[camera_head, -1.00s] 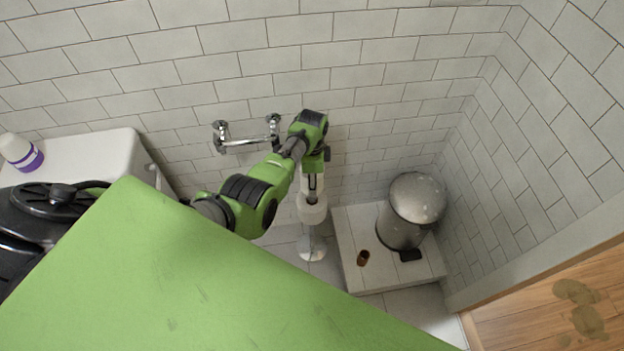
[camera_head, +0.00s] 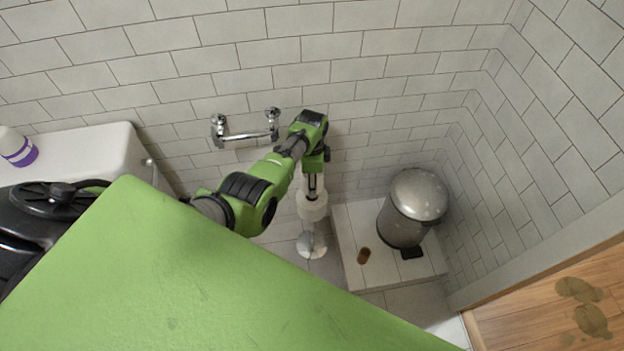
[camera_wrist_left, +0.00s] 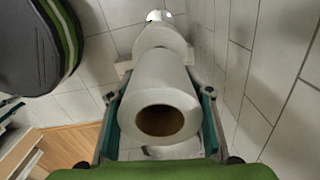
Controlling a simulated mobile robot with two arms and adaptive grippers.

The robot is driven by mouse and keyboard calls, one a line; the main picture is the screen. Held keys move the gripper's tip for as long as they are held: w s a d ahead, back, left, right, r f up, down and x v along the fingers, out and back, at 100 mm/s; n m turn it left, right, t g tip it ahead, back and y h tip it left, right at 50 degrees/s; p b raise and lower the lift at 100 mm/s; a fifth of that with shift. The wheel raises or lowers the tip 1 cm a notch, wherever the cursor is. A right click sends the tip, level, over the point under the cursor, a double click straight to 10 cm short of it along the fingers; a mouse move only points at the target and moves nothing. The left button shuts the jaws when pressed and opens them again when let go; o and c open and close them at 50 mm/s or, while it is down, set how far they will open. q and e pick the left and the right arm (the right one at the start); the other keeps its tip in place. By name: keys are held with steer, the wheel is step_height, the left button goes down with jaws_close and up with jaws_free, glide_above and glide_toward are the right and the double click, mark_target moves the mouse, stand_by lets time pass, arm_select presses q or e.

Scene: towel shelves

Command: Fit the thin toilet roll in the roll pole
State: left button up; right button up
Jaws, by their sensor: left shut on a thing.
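The thin toilet roll (camera_wrist_left: 160,95) is white with a brown core and fills the middle of the left wrist view. My left gripper (camera_wrist_left: 160,112) is shut on it, with a finger on each side. In the head view my left gripper (camera_head: 313,183) points down over a thicker white roll (camera_head: 313,208) on the floor-standing roll pole. The pole's chrome base (camera_head: 312,246) shows below. The thicker roll (camera_wrist_left: 160,38) also shows beyond the held roll in the left wrist view. The pole's top is hidden, so I cannot tell whether the held roll is around it. My right gripper is not in view.
A tiled wall with a chrome fixture (camera_head: 245,133) stands behind the pole. A metal pedal bin (camera_head: 412,208) and a small brown tube-like object (camera_head: 364,256) stand on a low tiled step (camera_head: 352,228) to the right. A white ledge (camera_head: 95,150) is at left.

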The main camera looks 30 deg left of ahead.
arm_select(q)
steer(key=shift+f+b, duration=0.7)
steer(key=shift+f, duration=0.2)
steer(key=shift+f+b, duration=0.6)
steer(key=shift+f, duration=0.05)
steer(key=shift+f, duration=0.1)
steer(key=shift+f+b, duration=0.3)
steer(key=shift+b, duration=0.05)
steer(key=shift+f+b, duration=1)
steer(key=shift+f, duration=0.1)
steer(key=o, duration=1.2)
